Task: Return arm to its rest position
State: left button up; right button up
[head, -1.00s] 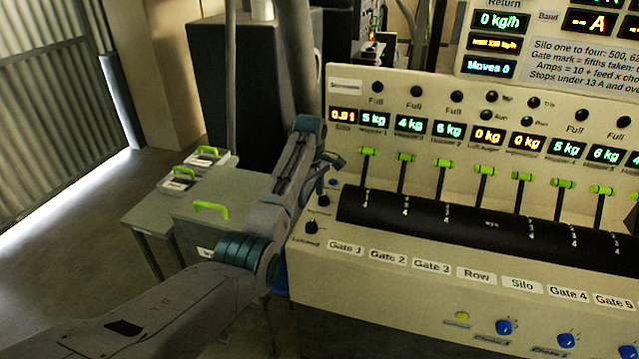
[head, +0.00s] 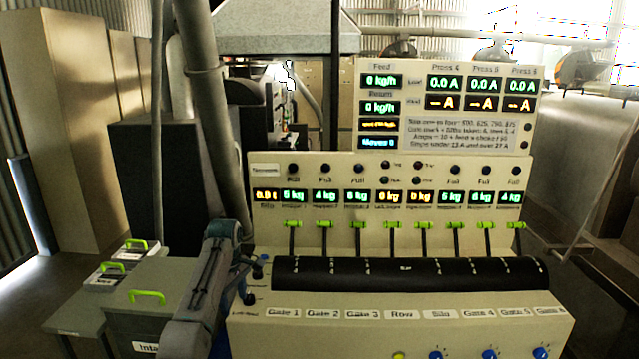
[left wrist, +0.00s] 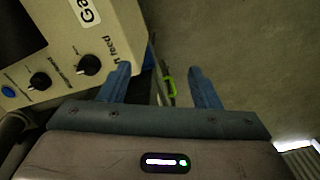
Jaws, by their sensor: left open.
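My left arm (head: 205,290) rises from the bottom of the head view, beside the left end of the cream control console (head: 400,335). My left gripper (head: 252,265) is near the console's left edge; its fingers are small and partly hidden there. In the left wrist view, its two blue fingers (left wrist: 158,68) are spread apart with nothing between them. The console's corner with two black knobs (left wrist: 88,65) lies left of the fingers in that view. My right gripper is not in view.
The console carries a row of green-handled levers (head: 393,224) and a black drum (head: 410,272). A grey cabinet with a green handle (head: 147,296) stands left of my arm. A grey pipe (head: 210,100) rises behind the arm. Open floor shows at far left.

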pick_arm(q)
jog(key=s+a+f+m+b, duration=0.15)
jog(key=s+f, duration=0.35)
jog(key=f, duration=0.9)
jog(key=s+a+f+m, duration=0.15)
jog(key=s+f, duration=0.25)
jog(key=f, duration=0.9)
jog(key=s+a+f+m+b, duration=0.1)
jog(key=s+f+m, duration=0.1)
jog(key=s+f, duration=0.7)
jog(key=s+f+m, duration=0.1)
jog(key=s+f, duration=0.6)
jog(key=f, duration=0.5)
jog(key=s+a+f+m+b, duration=0.1)
jog(key=s+f+m, duration=0.1)
jog(key=s+f, duration=0.7)
jog(key=s+a+f+m+b, duration=0.15)
jog(key=s+f, duration=0.35)
jog(key=s, duration=0.7)
jog(key=s+a+f+m, duration=0.1)
jog(key=s+f+m, duration=0.1)
jog(key=s, duration=1)
jog(key=s+a+f+m+t, duration=0.1)
jog(key=s+f+m, duration=0.1)
jog(key=s, duration=1.1)
jog(key=shift+f+y, duration=0.4)
jog(key=shift+f, duration=0.25)
